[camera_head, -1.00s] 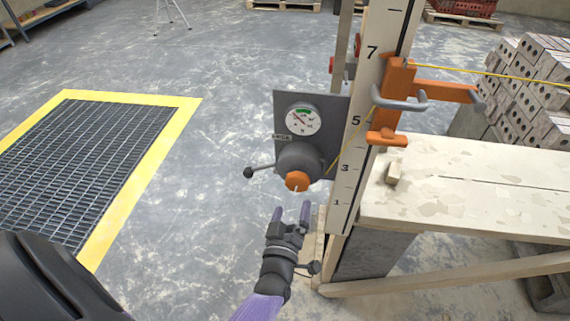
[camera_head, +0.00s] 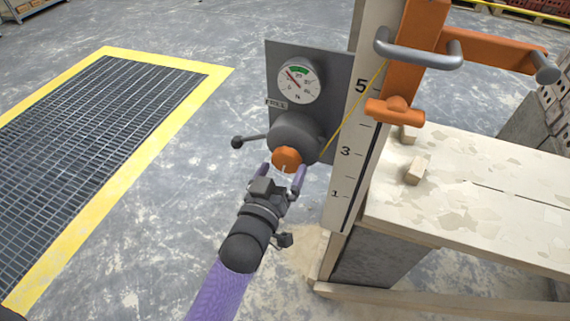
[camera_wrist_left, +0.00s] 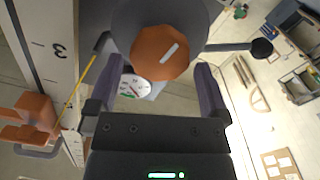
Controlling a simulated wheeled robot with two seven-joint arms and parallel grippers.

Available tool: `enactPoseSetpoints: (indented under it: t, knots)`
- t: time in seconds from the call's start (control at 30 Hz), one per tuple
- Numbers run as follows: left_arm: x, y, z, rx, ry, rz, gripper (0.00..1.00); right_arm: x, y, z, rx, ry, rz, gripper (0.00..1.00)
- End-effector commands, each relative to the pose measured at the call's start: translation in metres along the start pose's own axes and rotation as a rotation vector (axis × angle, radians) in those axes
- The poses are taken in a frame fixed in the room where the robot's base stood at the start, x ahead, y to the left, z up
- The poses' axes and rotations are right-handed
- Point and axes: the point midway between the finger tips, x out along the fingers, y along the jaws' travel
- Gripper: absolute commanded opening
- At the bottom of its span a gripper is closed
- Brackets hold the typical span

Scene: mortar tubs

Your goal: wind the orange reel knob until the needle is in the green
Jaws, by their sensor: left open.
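The orange reel knob (camera_head: 287,159) sits on the front of a dark round reel (camera_head: 297,132) on a grey panel. It is faceted with a pale mark, seen also in the left wrist view (camera_wrist_left: 150,58). Above it is a round white gauge (camera_head: 298,82) with a green band at its top. The needle points to the upper left, outside the green. My left gripper (camera_head: 281,172) is open, its two purple fingers at the near side of the knob. In the left wrist view the fingers (camera_wrist_left: 155,72) stand either side of the knob; I cannot tell whether they touch it. My right gripper is not in view.
A ball-ended lever (camera_head: 250,139) sticks out left from the reel. A yellow line (camera_head: 350,112) runs from the reel past the numbered post (camera_head: 345,165). An orange bracket with grey handle (camera_head: 415,50) and a plank bench (camera_head: 480,190) stand right. A yellow-edged floor grating (camera_head: 90,130) lies left.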

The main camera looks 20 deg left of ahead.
Motion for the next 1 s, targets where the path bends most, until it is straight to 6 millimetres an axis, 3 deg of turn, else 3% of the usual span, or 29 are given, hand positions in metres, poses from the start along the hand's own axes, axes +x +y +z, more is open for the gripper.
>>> enactPoseSetpoints:
  t: [0.2, 0.53, 0.87, 1.0]
  knots:
    - [0.026, -0.001, 0.002, 0.001, 0.0, 0.0, 1.0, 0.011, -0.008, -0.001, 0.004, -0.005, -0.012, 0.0]
    - [0.031, 0.0, -0.001, -0.001, 0.0, 0.0, 1.0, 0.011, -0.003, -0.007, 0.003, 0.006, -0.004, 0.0]
    - [0.03, 0.0, 0.0, 0.0, 0.0, 0.0, 0.3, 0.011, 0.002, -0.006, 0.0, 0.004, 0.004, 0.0]
    - [0.03, 0.0, 0.0, 0.005, 0.0, 0.0, 0.28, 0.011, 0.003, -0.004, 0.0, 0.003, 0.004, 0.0]
